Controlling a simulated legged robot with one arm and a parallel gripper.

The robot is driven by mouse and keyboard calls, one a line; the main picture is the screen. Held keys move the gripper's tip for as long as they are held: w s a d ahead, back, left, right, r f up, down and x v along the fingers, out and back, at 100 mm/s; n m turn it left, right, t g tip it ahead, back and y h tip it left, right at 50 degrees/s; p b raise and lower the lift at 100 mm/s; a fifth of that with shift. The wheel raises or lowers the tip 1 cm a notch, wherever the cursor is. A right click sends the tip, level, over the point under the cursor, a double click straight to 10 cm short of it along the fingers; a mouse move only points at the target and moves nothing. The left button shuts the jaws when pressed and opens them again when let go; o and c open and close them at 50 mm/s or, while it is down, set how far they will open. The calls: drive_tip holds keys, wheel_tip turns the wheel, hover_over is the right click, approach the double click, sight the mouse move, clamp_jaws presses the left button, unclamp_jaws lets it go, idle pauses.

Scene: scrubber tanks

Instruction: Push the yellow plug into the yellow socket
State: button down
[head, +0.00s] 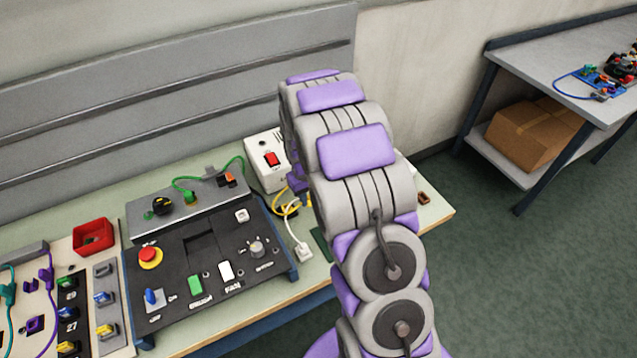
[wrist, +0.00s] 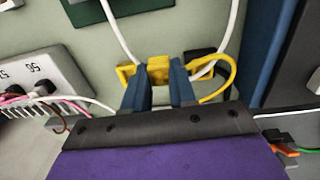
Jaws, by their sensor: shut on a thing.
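In the wrist view my gripper (wrist: 158,84) has its two blue fingers shut on the yellow plug (wrist: 158,66). Yellow parts also show just outside both fingers, and I cannot tell whether they belong to the plug or to the yellow socket. A yellow cable (wrist: 232,72) loops to the right of the fingers. In the head view my arm hides most of the gripper and plug. The yellow cable (head: 288,208) shows beside the arm. I cannot clearly make out the yellow socket in either view.
The black control panel (head: 200,240) and a white box with a red switch (head: 262,175) stand left of my arm. A white cable runs to a white plug (head: 304,252). In the wrist view, white cables pass near the fingers, and a grey numbered block (wrist: 40,75) is at left.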

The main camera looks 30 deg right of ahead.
drive_tip(key=s+a+r+p, duration=0.2)
drive_tip(key=s+a+r, duration=0.1)
drive_tip(key=a, duration=0.4)
drive_tip(key=shift+s+a+r+y, duration=0.15)
drive_tip(key=shift+s+r+y, duration=0.15)
drive_tip(key=shift+s, duration=0.45)
drive_tip(key=shift+w, duration=0.15)
drive_tip(key=w+d+p, duration=0.1)
drive_tip(key=w, duration=0.6)
drive_tip(key=shift+w+d+p, duration=0.3)
drive_tip(key=shift+w, duration=0.1)
drive_tip(key=shift+f, duration=0.1)
drive_tip(key=shift+f, duration=2.15)
drive_tip(key=shift+f, duration=0.95)
